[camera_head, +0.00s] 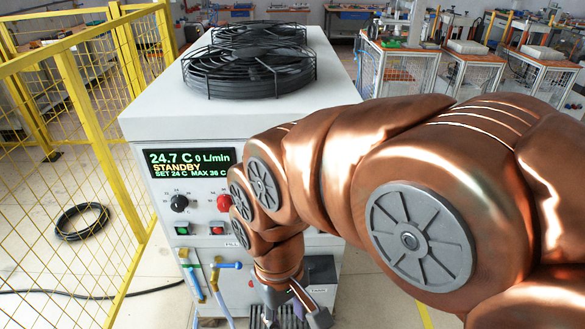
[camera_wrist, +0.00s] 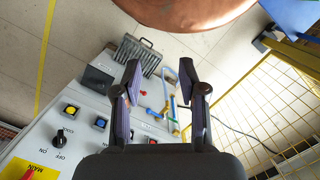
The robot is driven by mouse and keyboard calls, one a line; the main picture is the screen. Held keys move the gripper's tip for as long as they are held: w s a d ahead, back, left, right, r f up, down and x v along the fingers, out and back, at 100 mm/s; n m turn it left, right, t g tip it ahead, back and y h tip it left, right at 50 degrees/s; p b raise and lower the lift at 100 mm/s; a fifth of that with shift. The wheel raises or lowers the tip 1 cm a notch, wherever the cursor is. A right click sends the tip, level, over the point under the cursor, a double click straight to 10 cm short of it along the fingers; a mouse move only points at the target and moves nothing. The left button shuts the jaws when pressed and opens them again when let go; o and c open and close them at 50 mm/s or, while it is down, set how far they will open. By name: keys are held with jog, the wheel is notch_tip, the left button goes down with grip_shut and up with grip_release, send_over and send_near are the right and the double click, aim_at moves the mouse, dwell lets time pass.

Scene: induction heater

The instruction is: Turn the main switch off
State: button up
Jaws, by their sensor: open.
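The white heater cabinet (camera_head: 150,125) stands in front of me. In the wrist view, a yellow plate marked MAIN (camera_wrist: 18,168) with a red part on it is cut off at the lower left corner, so the switch's position cannot be read. My arm hides this part of the panel in the head view. A black knob (camera_wrist: 58,140) with ON and OFF marks sits beside the plate. My gripper (camera_wrist: 158,75) is open and empty, to the right of the plate in the wrist view. In the head view the gripper (camera_head: 296,303) is low by the cabinet front, partly hidden.
The display (camera_head: 190,164) reads STANDBY. Below it are a black dial (camera_head: 179,203), a red knob (camera_head: 224,202) and green and red buttons. Yellow mesh fencing (camera_head: 70,150) stands left. A fan (camera_head: 255,65) sits on top.

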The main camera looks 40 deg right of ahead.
jog(key=w+d+r+m+t+h+p, duration=0.1)
jog(key=w+d+r+m+t, duration=0.15)
jog(key=w+d, duration=0.7)
jog(key=w+d+r+m+t+p, duration=0.1)
jog(key=w+d+r+m+t, duration=0.2)
jog(key=w+d, duration=0.65)
jog(key=w+d+r+m+h+p, duration=0.1)
jog(key=w+d+r+m+h, duration=0.15)
jog(key=d, duration=0.85)
jog(key=shift+n+y, duration=0.45)
jog(key=shift+n, duration=0.05)
jog(key=shift+d+x, duration=0.1)
jog(key=shift+x, duration=1.75)
jog(key=shift+d+x, duration=0.15)
jog(key=shift+x, duration=1.7)
jog(key=shift+r, duration=0.1)
grip_shut()
jog(key=shift+r, duration=0.1)
